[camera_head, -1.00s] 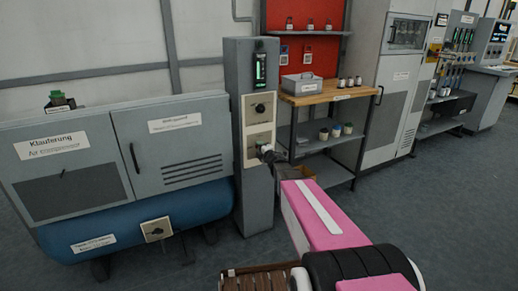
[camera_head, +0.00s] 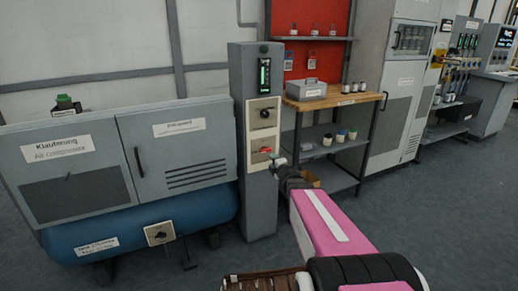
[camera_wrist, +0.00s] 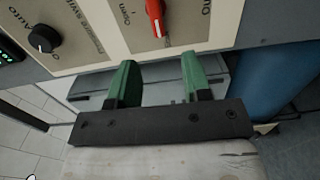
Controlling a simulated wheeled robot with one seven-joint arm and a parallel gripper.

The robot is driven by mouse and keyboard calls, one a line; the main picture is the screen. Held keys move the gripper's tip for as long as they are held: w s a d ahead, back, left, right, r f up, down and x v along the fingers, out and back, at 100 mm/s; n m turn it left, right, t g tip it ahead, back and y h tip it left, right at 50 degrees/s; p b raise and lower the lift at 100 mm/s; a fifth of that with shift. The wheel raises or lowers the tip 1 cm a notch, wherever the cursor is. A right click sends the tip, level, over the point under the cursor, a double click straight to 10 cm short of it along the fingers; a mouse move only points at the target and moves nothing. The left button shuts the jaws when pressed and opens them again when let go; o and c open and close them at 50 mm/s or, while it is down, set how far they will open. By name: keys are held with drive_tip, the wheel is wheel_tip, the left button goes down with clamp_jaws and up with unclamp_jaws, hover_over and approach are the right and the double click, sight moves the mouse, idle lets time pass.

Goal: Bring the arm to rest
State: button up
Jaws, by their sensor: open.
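My gripper (camera_head: 278,160) is in front of the grey control column (camera_head: 256,205), just right of a panel with a red switch (camera_head: 263,153). In the wrist view my gripper (camera_wrist: 157,72) shows two green fingers spread apart with nothing between them. The red switch (camera_wrist: 155,17) lies beyond the fingertips, apart from them, and a black knob (camera_wrist: 44,38) sits on the panel to its left. My pink arm reaches up from the bottom of the head view.
The air compressor cabinet (camera_head: 175,155) with its blue tank (camera_head: 140,226) stands left of the column. A wood-topped workbench (camera_head: 335,99) holding a grey box and small bottles stands to the right. The floor (camera_head: 440,215) at right is clear.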

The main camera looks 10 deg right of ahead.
drive_tip(key=s+d+f+m+g+h, duration=0.4)
drive_tip(key=s+f+m+g+h, duration=0.4)
drive_tip(key=m, duration=0.6)
drive_tip(key=s+a+f+m+g+y, duration=0.1)
drive_tip(key=s+a+f+m+g, duration=0.1)
drive_tip(key=s, duration=0.7)
drive_tip(key=s+a+f+m+g+y, duration=0.1)
drive_tip(key=s+a+m+g, duration=0.3)
drive_tip(key=s+g, duration=0.3)
drive_tip(key=shift+s+f+m+y, duration=0.4)
drive_tip(key=shift+s+m, duration=0.2)
drive_tip(key=shift+s, duration=0.65)
